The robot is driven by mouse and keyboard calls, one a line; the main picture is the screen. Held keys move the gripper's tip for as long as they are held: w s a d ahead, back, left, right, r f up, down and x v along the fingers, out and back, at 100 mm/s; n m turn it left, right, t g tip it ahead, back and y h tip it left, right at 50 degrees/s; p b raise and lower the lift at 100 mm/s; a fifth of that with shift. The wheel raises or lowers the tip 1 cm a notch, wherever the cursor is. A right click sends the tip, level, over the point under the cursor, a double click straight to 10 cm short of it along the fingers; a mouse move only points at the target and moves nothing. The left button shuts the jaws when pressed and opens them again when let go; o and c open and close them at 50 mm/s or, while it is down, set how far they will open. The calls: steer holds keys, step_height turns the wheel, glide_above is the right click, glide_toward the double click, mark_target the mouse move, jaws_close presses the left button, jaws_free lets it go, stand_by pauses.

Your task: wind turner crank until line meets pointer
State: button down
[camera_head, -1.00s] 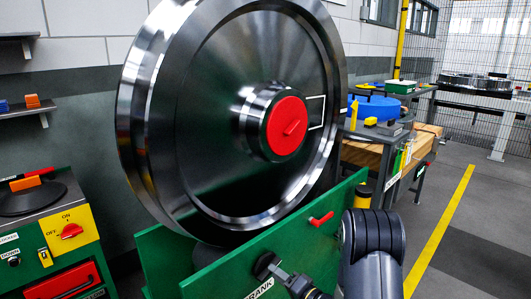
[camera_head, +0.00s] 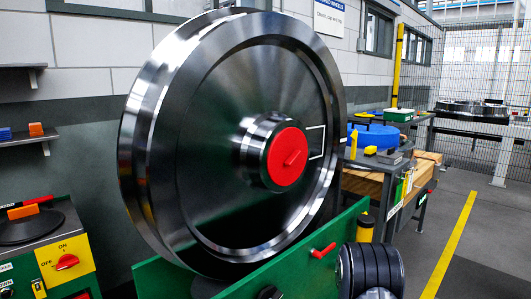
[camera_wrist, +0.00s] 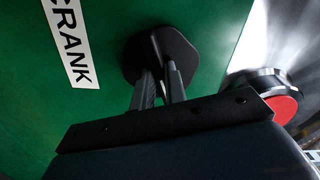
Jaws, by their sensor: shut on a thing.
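The big steel wheel (camera_head: 215,160) stands on the green turner (camera_head: 300,262), its red hub cap (camera_head: 287,157) facing me. A white rectangular outline (camera_head: 317,142) is on the right of its face. A yellow upright piece (camera_head: 353,144) shows just past the wheel's right edge; I cannot tell whether it is the pointer. The dark crank knob (camera_head: 269,293) is cut by the bottom of the head view. In the wrist view, my gripper (camera_wrist: 160,74) is shut on the crank (camera_wrist: 165,50), beside the CRANK label (camera_wrist: 72,42). The fingertips partly overlap it.
A red lever (camera_head: 323,250) sticks out of the turner's front. A green cabinet with a red switch (camera_head: 67,262) stands at left. The floor beyond the yellow line (camera_head: 450,245) is clear.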

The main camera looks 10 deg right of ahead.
steer(key=shift+m+p, duration=0.85)
steer(key=shift+m, duration=0.15)
steer(key=c, duration=1.3)
jaws_free()
steer(key=shift+d, duration=0.1)
steer(key=shift+v, duration=3.5)
steer(key=shift+w, duration=0.1)
steer(key=shift+n, duration=0.3)
steer(key=x, duration=0.7)
steer(key=shift+b, duration=0.35)
